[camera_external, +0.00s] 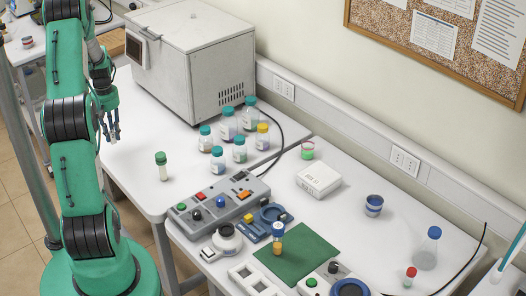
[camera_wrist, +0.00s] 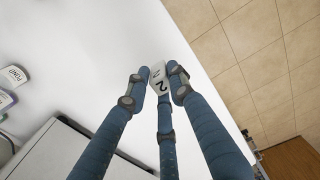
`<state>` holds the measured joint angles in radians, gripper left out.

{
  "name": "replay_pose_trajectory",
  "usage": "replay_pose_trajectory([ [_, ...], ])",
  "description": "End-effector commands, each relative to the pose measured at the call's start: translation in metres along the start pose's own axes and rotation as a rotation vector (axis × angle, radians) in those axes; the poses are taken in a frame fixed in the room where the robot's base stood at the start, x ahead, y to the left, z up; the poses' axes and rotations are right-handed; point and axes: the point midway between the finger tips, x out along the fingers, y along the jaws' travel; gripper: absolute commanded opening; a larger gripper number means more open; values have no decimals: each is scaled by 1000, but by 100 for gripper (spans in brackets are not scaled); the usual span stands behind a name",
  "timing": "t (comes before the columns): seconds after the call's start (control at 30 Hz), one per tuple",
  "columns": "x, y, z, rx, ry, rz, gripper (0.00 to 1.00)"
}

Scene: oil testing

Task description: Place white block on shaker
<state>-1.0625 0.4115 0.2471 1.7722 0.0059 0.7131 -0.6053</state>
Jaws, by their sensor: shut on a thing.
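My gripper (camera_external: 112,130) is at the upper left, above the table's left edge near the large grey box. In the wrist view, my gripper's blue-grey fingers (camera_wrist: 158,82) are shut on a small white block (camera_wrist: 158,76) with a dark "2" on it. The block is held at the fingertips over the white table edge, and the fingers hide part of it. In the external view I cannot make out the block clearly. Which device is the shaker is not clear; a grey panel with coloured buttons (camera_external: 220,203) and a small round white device (camera_external: 226,239) stand on the table.
A large grey box (camera_external: 222,70) stands behind several capped bottles (camera_external: 228,126). A green-capped vial (camera_external: 161,166) stands alone at the left. A green mat (camera_external: 297,254), a white box (camera_external: 318,179) and a flask (camera_external: 427,250) are on the right part.

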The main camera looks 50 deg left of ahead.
Motion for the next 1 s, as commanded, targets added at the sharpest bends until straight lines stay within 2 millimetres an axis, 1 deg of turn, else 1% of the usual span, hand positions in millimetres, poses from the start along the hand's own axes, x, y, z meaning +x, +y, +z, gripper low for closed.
replay_pose_trajectory([
  [0.03,8,0,1,0,-2,-1,0],
  [0.1,18,0,0,0,-1,-1,0],
  [0.23,27,0,0,1,0,0,1],
  [0.67,28,1,0,-2,1,1,1],
  [1.0,30,1,0,-62,2,2,0],
])
